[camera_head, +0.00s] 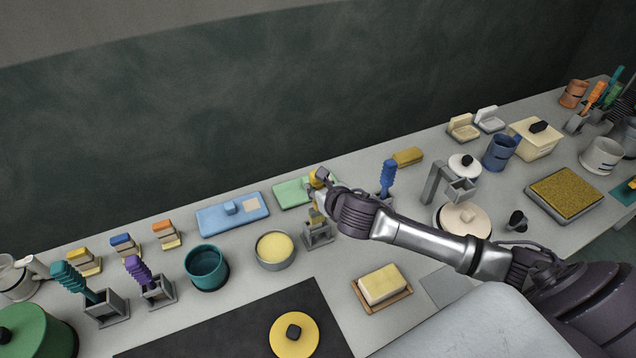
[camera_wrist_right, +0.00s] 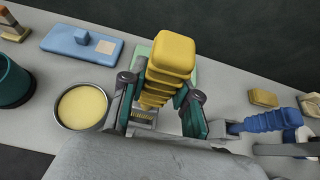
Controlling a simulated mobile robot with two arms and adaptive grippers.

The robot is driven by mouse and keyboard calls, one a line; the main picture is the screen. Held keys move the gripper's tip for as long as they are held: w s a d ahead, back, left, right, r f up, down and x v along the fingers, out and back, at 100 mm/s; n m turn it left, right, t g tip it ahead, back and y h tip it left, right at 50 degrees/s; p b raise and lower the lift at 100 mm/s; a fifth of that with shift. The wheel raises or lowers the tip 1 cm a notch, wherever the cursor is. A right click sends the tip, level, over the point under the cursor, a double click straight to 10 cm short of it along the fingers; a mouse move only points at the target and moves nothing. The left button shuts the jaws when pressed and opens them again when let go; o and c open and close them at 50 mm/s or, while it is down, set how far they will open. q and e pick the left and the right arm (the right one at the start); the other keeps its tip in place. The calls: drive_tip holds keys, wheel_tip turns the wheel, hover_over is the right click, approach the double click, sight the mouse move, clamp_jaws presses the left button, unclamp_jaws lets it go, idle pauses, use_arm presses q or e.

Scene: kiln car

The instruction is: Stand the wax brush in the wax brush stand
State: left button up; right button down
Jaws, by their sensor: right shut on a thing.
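The wax brush (camera_wrist_right: 172,55) has a yellow ribbed handle and stands roughly upright between the fingers of my right gripper (camera_wrist_right: 158,102), which is shut on it. In the head view the brush (camera_head: 315,216) shows just left of the right gripper (camera_head: 324,196), which covers part of its handle. The grey wax brush stand (camera_head: 319,238) is directly below it on the table. The brush's lower end overlaps the stand in the picture; I cannot tell whether it is inside or just above. My left gripper is not in view.
A bowl of yellow wax (camera_head: 275,248) is left of the stand. A green case (camera_head: 292,191) lies behind it, and a stand with a blue brush (camera_head: 388,176) is to its right. A butter-like block (camera_head: 382,285) on a board lies in front.

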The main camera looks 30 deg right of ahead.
drive_tip(key=shift+f+b, duration=1.65)
drive_tip(key=shift+f, duration=1.75)
drive_tip(key=shift+r+p, duration=0.1)
drive_tip(key=shift+p, duration=0.3)
drive_tip(key=shift+p, duration=0.4)
